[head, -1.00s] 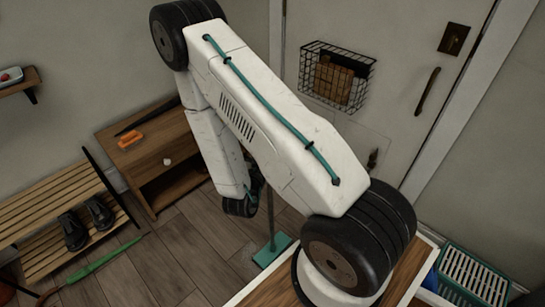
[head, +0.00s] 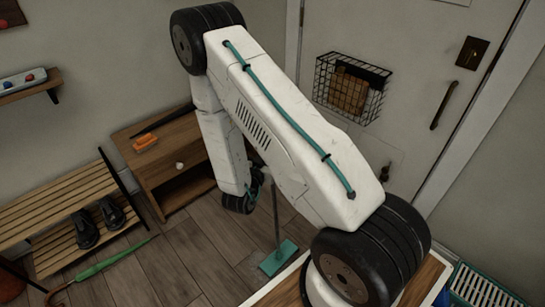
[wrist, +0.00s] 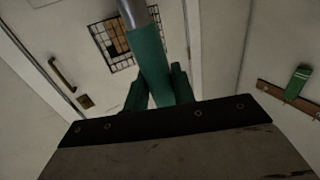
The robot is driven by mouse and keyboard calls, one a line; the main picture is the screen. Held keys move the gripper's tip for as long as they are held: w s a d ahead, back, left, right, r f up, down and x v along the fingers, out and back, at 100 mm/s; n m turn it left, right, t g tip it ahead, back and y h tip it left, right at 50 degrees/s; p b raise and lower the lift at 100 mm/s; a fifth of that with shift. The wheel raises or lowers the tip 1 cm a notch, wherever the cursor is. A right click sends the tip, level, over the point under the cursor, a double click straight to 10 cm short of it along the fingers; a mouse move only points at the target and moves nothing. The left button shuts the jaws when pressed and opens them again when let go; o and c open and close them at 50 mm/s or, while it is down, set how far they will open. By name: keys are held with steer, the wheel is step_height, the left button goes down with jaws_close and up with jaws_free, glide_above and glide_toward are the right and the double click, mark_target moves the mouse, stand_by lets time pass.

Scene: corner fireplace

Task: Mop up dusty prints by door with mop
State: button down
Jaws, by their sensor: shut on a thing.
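The mop shows in the head view with its flat teal head (head: 279,257) on the wooden floor and its thin grey pole (head: 276,215) rising behind my arm. In the wrist view its green grip (wrist: 149,62) runs up to a grey pole (wrist: 137,13). My gripper (wrist: 158,92) is shut on this green grip. In the head view my arm hides most of the gripper and the upper pole. The white door (head: 425,75) stands at the right, with a wire basket on it.
A wooden cabinet (head: 165,165) with an orange item on top stands left of the mop. A slatted bench (head: 65,200) holds dark shoes, and a green umbrella (head: 100,265) lies before it. A teal crate (head: 480,285) is at lower right. Floor between umbrella and mop is clear.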

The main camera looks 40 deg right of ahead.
steer(key=w+a, duration=0.2)
steer(key=w, duration=3.3)
steer(key=shift+a, duration=0.2)
stand_by(2.3)
steer(key=shift+r, duration=0.25)
step_height(320, 180, up, 8)
stand_by(0.6)
steer(key=shift+s+f, duration=0.1)
